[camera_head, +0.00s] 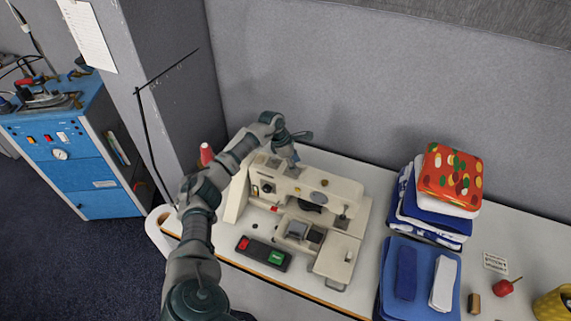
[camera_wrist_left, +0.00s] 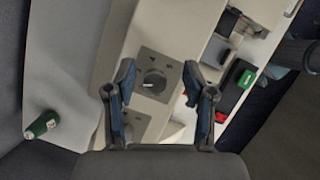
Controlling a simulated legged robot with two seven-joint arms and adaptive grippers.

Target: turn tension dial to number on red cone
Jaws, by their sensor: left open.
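The cream sewing machine (camera_head: 300,190) stands on the table. In the left wrist view a round dial (camera_wrist_left: 155,82) with a light pointer mark sits on a grey square plate; its markings are too small to read. My left gripper (camera_wrist_left: 160,75) is open, its two fingers on either side of the dial in that view, with no visible contact. In the head view my left gripper (camera_head: 287,140) is above the back of the machine, partly hidden by my arm. A red cone (camera_head: 206,153) stands behind the machine at its left; no number is readable. My right gripper is out of view.
A black pedal with red and green buttons (camera_head: 263,254) lies before the machine. Folded blue cloths (camera_head: 420,275) and a stack with a red patterned cushion (camera_head: 450,177) are at right. A grey partition (camera_head: 380,85) stands behind.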

